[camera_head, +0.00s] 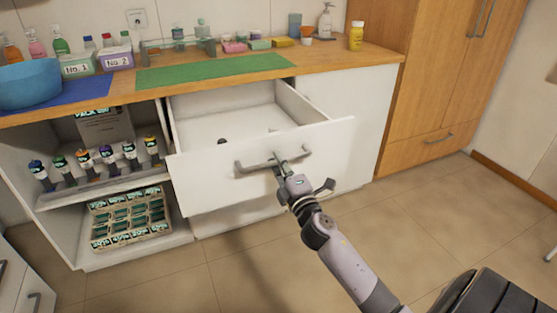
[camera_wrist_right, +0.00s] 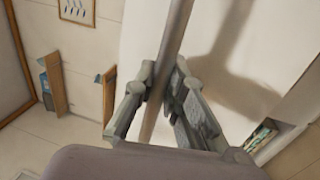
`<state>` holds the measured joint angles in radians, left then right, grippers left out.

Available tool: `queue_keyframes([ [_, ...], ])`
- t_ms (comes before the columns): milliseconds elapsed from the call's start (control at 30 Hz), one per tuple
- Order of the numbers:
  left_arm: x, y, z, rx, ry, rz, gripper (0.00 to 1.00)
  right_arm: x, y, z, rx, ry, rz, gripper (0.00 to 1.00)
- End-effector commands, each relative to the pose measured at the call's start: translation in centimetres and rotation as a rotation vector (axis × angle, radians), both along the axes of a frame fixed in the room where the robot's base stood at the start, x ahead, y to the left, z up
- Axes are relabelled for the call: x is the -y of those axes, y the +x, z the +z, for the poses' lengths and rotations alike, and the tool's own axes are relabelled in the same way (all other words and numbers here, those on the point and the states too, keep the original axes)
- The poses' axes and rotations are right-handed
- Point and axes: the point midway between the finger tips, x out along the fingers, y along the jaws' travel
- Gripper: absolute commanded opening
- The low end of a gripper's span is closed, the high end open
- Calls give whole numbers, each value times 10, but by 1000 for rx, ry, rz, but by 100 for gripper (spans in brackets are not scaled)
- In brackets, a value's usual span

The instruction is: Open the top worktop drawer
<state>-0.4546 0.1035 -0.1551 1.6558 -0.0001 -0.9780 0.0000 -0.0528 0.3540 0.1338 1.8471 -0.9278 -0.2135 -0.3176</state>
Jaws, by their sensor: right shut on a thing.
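The top worktop drawer (camera_head: 305,144) is white and stands pulled well out from under the wooden worktop (camera_head: 350,55). Its inside (camera_head: 225,120) shows, with a small dark item near the front left. My right gripper (camera_head: 281,160) is at the drawer's bar handle (camera_head: 250,166) and is shut on it near its middle. In the right wrist view the handle bar (camera_wrist_right: 170,60) runs between the two fingers of the right gripper (camera_wrist_right: 155,95). My left gripper is not in view.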

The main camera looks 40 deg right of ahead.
Motion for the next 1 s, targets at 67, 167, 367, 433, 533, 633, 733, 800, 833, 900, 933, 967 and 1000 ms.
queue_keyframes([
  [67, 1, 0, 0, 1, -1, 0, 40, -1, 0, 0, 0, 0, 1, 0],
  [167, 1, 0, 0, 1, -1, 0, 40, 0, 0, 0, 0, 0, 1, 0],
  [367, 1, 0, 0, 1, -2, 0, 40, 0, 0, 0, 0, 0, 1, 17],
  [433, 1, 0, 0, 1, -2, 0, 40, 0, 0, 0, 0, 0, 1, 21],
  [533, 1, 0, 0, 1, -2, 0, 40, 0, 0, 0, 0, 0, 1, 28],
  [633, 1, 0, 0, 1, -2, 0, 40, 0, 0, 0, 0, 0, 0, 33],
  [733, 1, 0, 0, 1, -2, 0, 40, 0, 0, 0, 0, 0, 0, 33],
  [800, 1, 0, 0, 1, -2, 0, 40, 0, 0, 0, 0, 0, 0, 33],
  [833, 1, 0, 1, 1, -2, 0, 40, 0, 0, 0, 0, 0, 0, 33],
  [900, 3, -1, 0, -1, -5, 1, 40, 0, -1, 0, 0, 0, 0, 33],
  [933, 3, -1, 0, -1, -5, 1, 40, -1, -2, -1, 0, 0, 0, 33],
  [967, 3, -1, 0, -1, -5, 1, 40, -1, -3, -1, -1, 0, 0, 33],
  [1000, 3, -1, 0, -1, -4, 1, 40, -2, -6, -2, -1, 0, 0, 33],
])
